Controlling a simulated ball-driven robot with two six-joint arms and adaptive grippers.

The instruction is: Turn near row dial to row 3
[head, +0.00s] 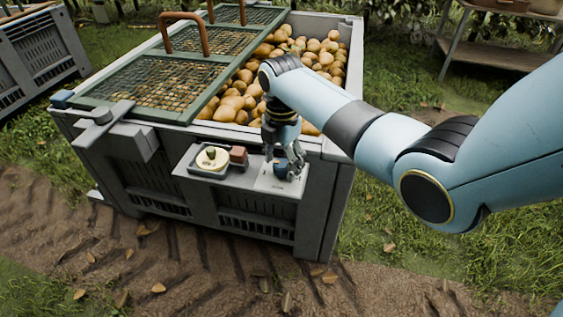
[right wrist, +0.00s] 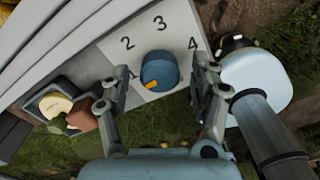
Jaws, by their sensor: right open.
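The blue dial (right wrist: 160,70) sits on a white plate (right wrist: 178,88) printed with the numbers 1 to 4. Its orange mark is at the lower left of the knob, nearest to the 1. In the head view the dial (head: 281,168) shows partly, under my gripper, at the bin's front. My right gripper (right wrist: 158,76) is open, one finger on each side of the dial, with gaps showing to the knob in the wrist view. In the head view the right gripper (head: 284,158) hangs over the plate from above. My left gripper is out of view.
A shelf (head: 228,183) on the front of the grey bin (head: 270,225) also holds a tray with a halved pear (head: 212,158) and a brown block (head: 238,155), left of the dial. Pears (head: 300,60) fill the bin. Green mesh lids (head: 160,80) cover its left part.

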